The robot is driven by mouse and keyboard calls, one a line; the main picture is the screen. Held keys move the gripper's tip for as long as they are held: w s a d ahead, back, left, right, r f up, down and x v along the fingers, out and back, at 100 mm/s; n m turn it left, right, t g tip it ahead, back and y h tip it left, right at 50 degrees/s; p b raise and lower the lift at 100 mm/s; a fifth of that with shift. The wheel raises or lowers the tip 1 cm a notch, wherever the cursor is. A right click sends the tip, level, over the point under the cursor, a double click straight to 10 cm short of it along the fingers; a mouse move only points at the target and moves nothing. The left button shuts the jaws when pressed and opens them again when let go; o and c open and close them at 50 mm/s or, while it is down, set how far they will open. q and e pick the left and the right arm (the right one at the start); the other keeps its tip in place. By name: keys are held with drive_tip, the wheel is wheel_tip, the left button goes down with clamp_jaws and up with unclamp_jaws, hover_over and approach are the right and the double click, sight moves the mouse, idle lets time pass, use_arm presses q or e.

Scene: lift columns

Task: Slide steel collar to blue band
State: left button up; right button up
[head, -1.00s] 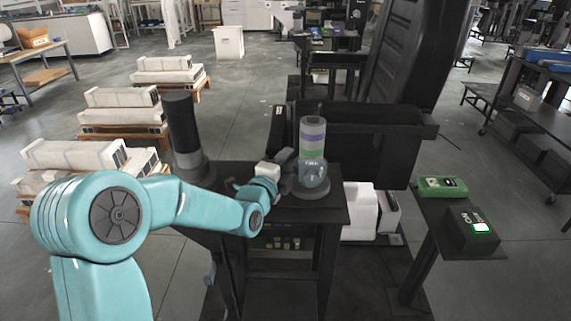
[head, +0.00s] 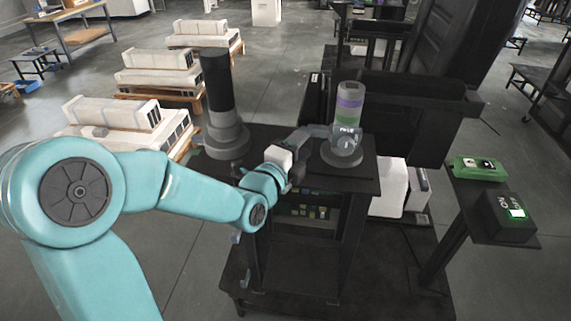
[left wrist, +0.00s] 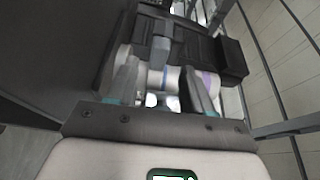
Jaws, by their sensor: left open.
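The upright column (head: 349,103) with purple and green bands stands on the dark stand to the right in the head view. The steel collar (head: 345,141) appears as a shiny grey ring low on it, just above the round base. My left gripper (head: 312,142) is open at the column's left side, close to the collar; I cannot tell whether it touches. In the left wrist view, the open left gripper (left wrist: 163,92) has a finger on each side of a pale column with a thin blue band (left wrist: 165,76) and a purple band (left wrist: 207,79). My right gripper is out of view.
A dark column (head: 218,88) on a round base stands left of my gripper on the stand (head: 362,175). A large dark panel rises behind. A green box (head: 479,168) and a black switch box (head: 503,216) sit on a side shelf at right.

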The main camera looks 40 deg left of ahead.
use_arm(q)
drive_tip(key=s, duration=0.4)
drive_tip(key=shift+s+d, duration=0.35)
drive_tip(key=shift+s, duration=0.05)
drive_tip(key=s+b, duration=0.1)
drive_tip(key=b, duration=0.1)
drive_tip(key=s+b, duration=0.1)
drive_tip(key=shift+s+d+b, duration=0.25)
drive_tip(key=shift+b, duration=0.1)
